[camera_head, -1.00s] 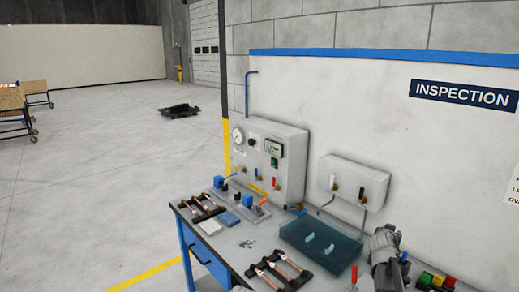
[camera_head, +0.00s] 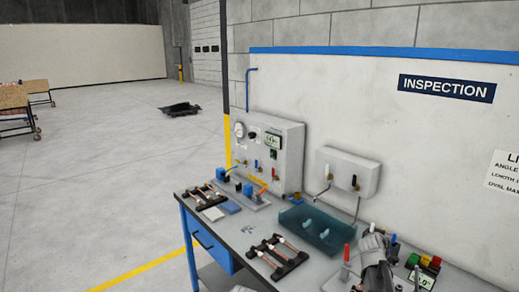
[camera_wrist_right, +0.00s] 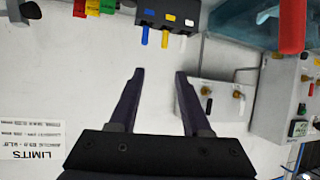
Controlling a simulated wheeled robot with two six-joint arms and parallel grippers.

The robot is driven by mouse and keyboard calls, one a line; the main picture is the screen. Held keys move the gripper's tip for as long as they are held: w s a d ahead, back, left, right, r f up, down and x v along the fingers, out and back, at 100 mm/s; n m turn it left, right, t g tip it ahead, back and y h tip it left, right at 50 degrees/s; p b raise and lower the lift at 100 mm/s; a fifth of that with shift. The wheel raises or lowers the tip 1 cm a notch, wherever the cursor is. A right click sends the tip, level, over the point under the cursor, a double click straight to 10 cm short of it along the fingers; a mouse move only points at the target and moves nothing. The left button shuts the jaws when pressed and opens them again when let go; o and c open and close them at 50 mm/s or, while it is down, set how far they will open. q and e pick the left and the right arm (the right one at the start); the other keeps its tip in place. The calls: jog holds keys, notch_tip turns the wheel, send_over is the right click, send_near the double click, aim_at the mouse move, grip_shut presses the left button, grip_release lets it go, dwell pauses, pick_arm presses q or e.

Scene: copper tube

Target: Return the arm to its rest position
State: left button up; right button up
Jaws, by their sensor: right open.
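My right gripper (camera_wrist_right: 160,72) shows in the right wrist view with its two dark fingers spread apart and nothing between them. The view is turned over, with wall boxes and the limits sign around the fingers. In the head view, a grey arm-like part at the lower right cannot be told clearly as mine or the bench's. Copper tubes lie on a near black rack (camera_head: 278,257) and a far black rack (camera_head: 204,197) on the workbench (camera_head: 236,237). My left gripper does not show.
A gauge panel (camera_head: 285,150) and a smaller valve box (camera_head: 347,172) are against the wall. A teal tray (camera_head: 318,232) sits on the bench. Open floor (camera_head: 100,180) lies left of the bench.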

jog(key=s+a+f+n+g+y+b, duration=0.1)
jog(key=s+a+f, duration=0.3)
jog(key=a, duration=0.3)
jog(key=s+a+f+n+g+y+b, duration=0.1)
jog(key=s+a+f+n+g+b, duration=0.1)
jog(key=s+a+f, duration=0.3)
jog(key=s+a+f+n+g+y+b, duration=0.1)
jog(key=s+a+f, duration=0.4)
jog(key=a, duration=0.6)
jog(key=shift+n+g+y+b, duration=0.4)
jog(key=shift+b, duration=0.3)
jog(key=s+a+f+n+g+y+b, duration=0.1)
jog(key=s+a+f+n+g, duration=0.1)
jog(key=s+a, duration=0.5)
jog(key=s+a+f+n+g+y+b, duration=0.1)
jog(key=s+a+f+n+g+b, duration=0.1)
jog(key=s+a, duration=0.5)
jog(key=s+f+n+g, duration=0.1)
jog(key=s+f, duration=0.1)
jog(key=s, duration=0.3)
jog(key=shift+f+n+b, duration=0.3)
jog(key=shift+f+n, duration=0.05)
jog(key=shift+n, duration=0.05)
jog(key=shift+s, duration=0.1)
